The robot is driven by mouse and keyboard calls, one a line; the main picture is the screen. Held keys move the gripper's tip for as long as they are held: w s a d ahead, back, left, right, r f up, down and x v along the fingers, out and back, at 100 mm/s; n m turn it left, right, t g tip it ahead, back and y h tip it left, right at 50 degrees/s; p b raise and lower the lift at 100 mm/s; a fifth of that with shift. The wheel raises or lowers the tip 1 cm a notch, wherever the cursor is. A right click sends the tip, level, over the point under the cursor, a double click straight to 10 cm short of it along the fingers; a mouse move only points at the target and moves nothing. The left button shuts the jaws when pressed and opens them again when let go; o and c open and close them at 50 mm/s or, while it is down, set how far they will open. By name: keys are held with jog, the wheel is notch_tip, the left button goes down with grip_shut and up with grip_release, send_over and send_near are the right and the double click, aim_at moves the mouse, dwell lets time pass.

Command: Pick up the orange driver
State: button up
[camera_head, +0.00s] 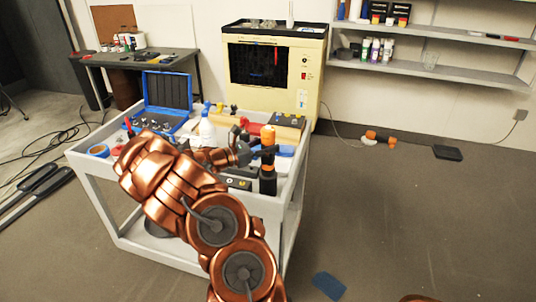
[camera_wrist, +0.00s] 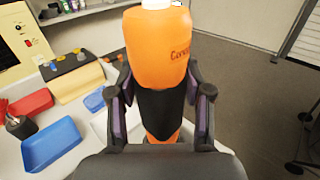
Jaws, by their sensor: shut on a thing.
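The orange driver (camera_head: 267,150) has an orange and black body and stands roughly upright at the right side of the grey cart (camera_head: 285,225) in the head view. In the wrist view the driver (camera_wrist: 158,50) fills the middle, with a black band around its body and a white end at the top. My gripper (camera_wrist: 160,108) is shut on the driver, one finger on each side of the black band. In the head view my gripper (camera_head: 246,153) reaches the driver from the left. Whether the driver's lower end touches the cart is hidden.
An open blue case (camera_head: 167,92), a white bottle (camera_head: 207,132) and blue and red trays crowd the cart top. A cream machine (camera_head: 275,70) stands behind the cart. Shelves (camera_head: 430,68) hang on the right wall. The floor right of the cart is mostly clear.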

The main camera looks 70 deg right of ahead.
aim_at(268, 127)
grip_shut()
jog(key=shift+r+b, duration=1)
jog(key=shift+r, duration=4.05)
jog(key=shift+o, duration=1.9)
grip_release()
grip_shut()
